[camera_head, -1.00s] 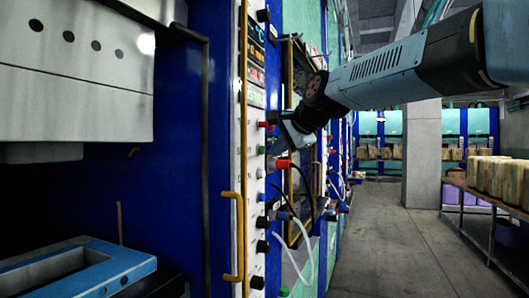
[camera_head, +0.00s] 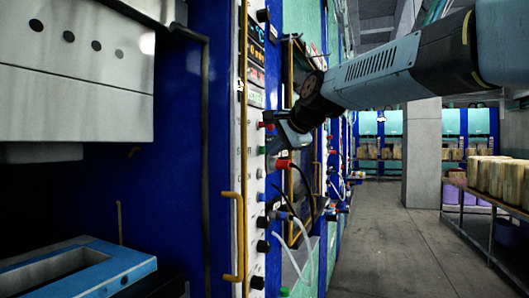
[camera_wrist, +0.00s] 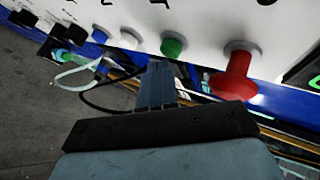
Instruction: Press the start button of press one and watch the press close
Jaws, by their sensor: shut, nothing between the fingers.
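The press (camera_head: 75,95) stands at the left of the head view. Its pale upper block hangs above a blue-framed lower mould (camera_head: 120,265), with a wide gap between them. The white control panel (camera_head: 255,185) faces right, with a column of coloured buttons. The green button (camera_wrist: 173,46) shows in the wrist view, beside a large red button (camera_wrist: 235,75). It also appears small in the head view (camera_head: 261,150). My gripper (camera_wrist: 160,68) is shut and empty, its tips close to the green button. I cannot tell whether they touch it.
A yellow handle (camera_head: 238,235) and hanging hoses (camera_head: 298,250) are near the panel. Black and white buttons (camera_wrist: 130,38) sit left of the green one. A rack of tan blocks (camera_head: 490,178) stands right. The floor (camera_head: 400,240) between is clear.

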